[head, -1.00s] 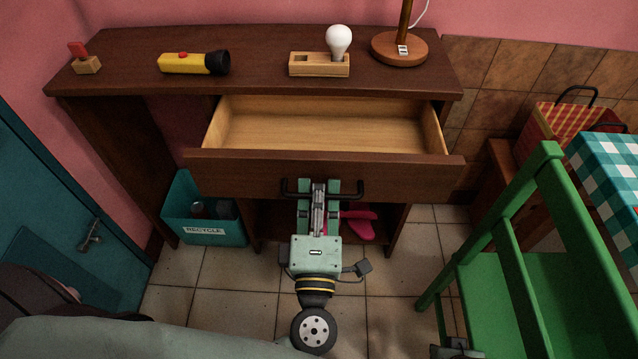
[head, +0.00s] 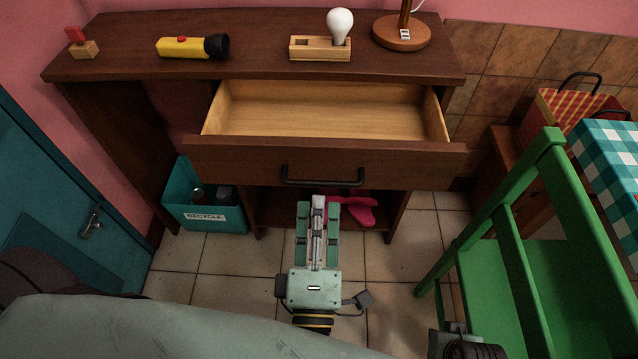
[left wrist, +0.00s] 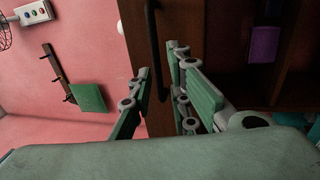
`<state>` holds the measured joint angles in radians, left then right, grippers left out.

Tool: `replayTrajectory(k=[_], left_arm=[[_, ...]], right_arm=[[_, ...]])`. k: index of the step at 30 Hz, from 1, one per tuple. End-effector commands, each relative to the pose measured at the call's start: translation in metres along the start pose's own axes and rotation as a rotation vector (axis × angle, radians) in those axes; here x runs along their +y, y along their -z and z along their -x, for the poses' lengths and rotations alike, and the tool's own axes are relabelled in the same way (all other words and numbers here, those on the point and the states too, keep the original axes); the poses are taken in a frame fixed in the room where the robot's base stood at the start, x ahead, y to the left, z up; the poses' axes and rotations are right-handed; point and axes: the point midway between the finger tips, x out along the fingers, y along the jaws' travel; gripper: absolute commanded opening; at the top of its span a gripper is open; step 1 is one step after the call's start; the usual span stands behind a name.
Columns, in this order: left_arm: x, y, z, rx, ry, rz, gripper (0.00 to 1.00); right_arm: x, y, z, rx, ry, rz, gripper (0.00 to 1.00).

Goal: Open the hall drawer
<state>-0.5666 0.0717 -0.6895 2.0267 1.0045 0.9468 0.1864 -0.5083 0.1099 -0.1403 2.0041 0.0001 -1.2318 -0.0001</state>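The hall drawer (head: 230,160) is pulled well out of the dark wooden console, and its pale, empty inside shows in the head view. Its black bar handle (head: 322,182) is on the front face; it also shows in the left wrist view (left wrist: 153,45) as a dark bar beyond the gap between my fingers. My left gripper (head: 318,205) is just below and in front of the handle in the head view, with a small gap between them. The wrist view shows its fingers apart with nothing held. My right gripper's fingers are not visible.
A flashlight (head: 190,47), a bulb (head: 340,25) in a wooden block (head: 320,48) and a lamp (head: 402,35) stand on the console top (head: 262,40). A recycle bin (head: 212,220) stands below left. A green chair (head: 500,225) stands at right. Tiled floor (head: 390,255) is clear between.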

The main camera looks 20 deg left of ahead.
Motion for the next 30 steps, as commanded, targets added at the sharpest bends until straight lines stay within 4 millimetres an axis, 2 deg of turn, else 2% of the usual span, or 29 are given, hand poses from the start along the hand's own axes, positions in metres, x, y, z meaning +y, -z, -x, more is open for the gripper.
replayTrajectory(k=[3,9,30], left_arm=[[-0.001,0.000,0.023,-0.001,0.004,-0.001,0.17],[-0.001,0.000,0.043,0.000,0.001,-0.001,0.17],[0.000,-0.004,0.044,-0.020,-0.005,-0.012,0.17]], right_arm=[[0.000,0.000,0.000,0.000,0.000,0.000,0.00],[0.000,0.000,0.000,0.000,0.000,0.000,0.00],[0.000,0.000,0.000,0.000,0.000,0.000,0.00]])
